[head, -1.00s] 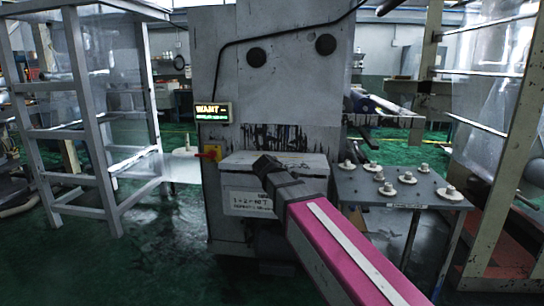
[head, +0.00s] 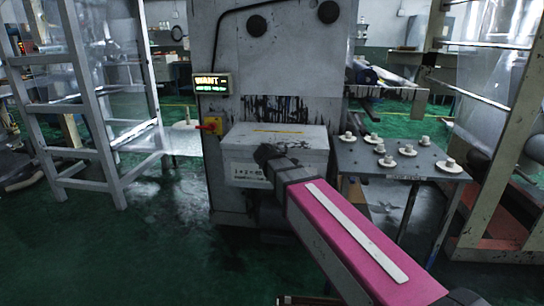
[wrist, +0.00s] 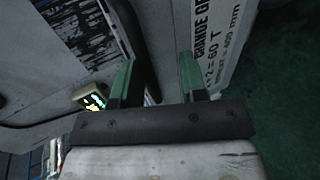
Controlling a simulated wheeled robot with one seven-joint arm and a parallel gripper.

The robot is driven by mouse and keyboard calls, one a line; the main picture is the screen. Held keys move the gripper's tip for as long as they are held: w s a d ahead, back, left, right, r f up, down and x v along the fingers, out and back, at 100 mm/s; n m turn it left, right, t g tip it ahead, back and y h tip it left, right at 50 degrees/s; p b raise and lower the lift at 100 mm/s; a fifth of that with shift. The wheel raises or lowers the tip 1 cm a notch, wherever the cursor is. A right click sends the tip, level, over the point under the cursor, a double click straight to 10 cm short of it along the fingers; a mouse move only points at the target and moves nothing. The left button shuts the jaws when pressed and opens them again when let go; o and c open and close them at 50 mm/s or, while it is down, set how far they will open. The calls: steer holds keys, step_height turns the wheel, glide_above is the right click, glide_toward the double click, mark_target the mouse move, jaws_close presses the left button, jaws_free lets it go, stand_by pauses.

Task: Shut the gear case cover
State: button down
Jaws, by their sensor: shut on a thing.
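The gear case (head: 247,151) is a pale grey box on the front of the tall machine, with a white lettered plate (head: 243,172) on its front. Its top cover (head: 300,132) looks about level; whether a gap remains at its edge is hidden. My gripper (head: 262,153) is at the front of the case, near the cover's front edge. In the wrist view, my gripper (wrist: 157,75) has two green fingers on either side of a grey and dark part, apparently the cover. The lettered plate also shows in the wrist view (wrist: 212,45), right of the fingers.
A table (head: 400,166) with several pale knobbed discs stands right. A grey frame (head: 88,110) stands left. Green floor is free at lower left.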

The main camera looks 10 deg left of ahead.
steer(key=c, duration=1.2)
jaws_free()
steer(key=shift+f, duration=0.5)
steer(key=shift+o, duration=0.2)
steer(key=shift+s+r, duration=0.1)
steer(key=shift+s, duration=0.1)
steer(key=v, duration=1)
steer(key=shift+r, duration=0.35)
steer(key=shift+s+a, duration=0.1)
steer(key=d+f+m+g+h, duration=0.2)
steer(key=d+f+m+g, duration=0.5)
steer(key=d+f, duration=0.85)
steer(key=s+d+f+m+g+y, duration=0.2)
steer(key=s+d+f+m+g, duration=0.3)
steer(key=s+d+f+m, duration=0.5)
steer(key=s+d+f, duration=0.1)
steer(key=d+f, duration=0.3)
steer(key=d, duration=0.1)
steer(key=shift+f+m+g, duration=0.4)
